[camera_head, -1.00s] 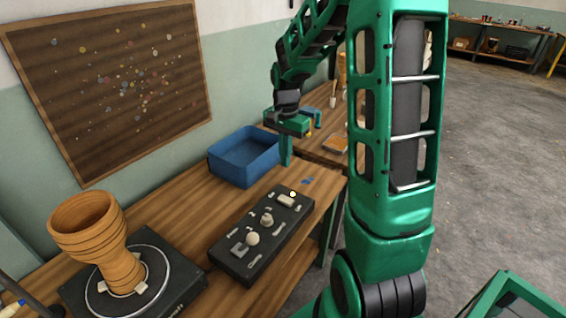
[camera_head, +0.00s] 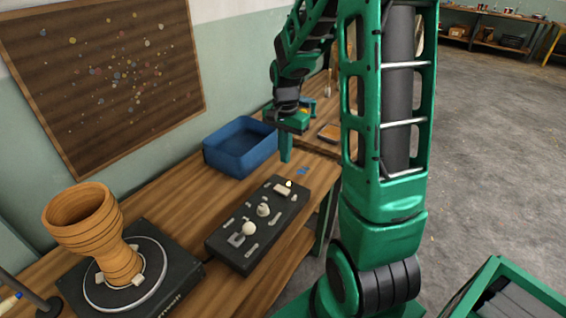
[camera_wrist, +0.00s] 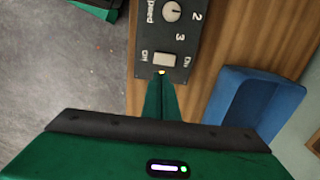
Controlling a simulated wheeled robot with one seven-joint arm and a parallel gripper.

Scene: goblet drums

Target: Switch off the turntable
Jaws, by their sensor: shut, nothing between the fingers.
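The turntable (camera_head: 161,281) is a dark base with a round platter at the lower left of the head view. A wooden goblet drum (camera_head: 108,250) stands upright on it. The black control box (camera_head: 225,245) lies to its right on the bench. Its pale rocker switch (camera_head: 282,190) also shows in the wrist view (camera_wrist: 166,60), between two labels. A small glowing yellow lamp (camera_wrist: 161,72) sits beside the switch. My gripper (camera_head: 286,158) is shut and empty, pointing down near the switch end of the box. In the wrist view its fingertips (camera_wrist: 161,80) appear close to the lamp; contact cannot be told.
A blue bin (camera_head: 240,160) stands behind the box, close to my gripper. The box also carries a round knob (camera_head: 263,209) and a ball-topped lever (camera_head: 249,228). A second bench with small items stands beyond. Open floor (camera_head: 480,130) lies to the right.

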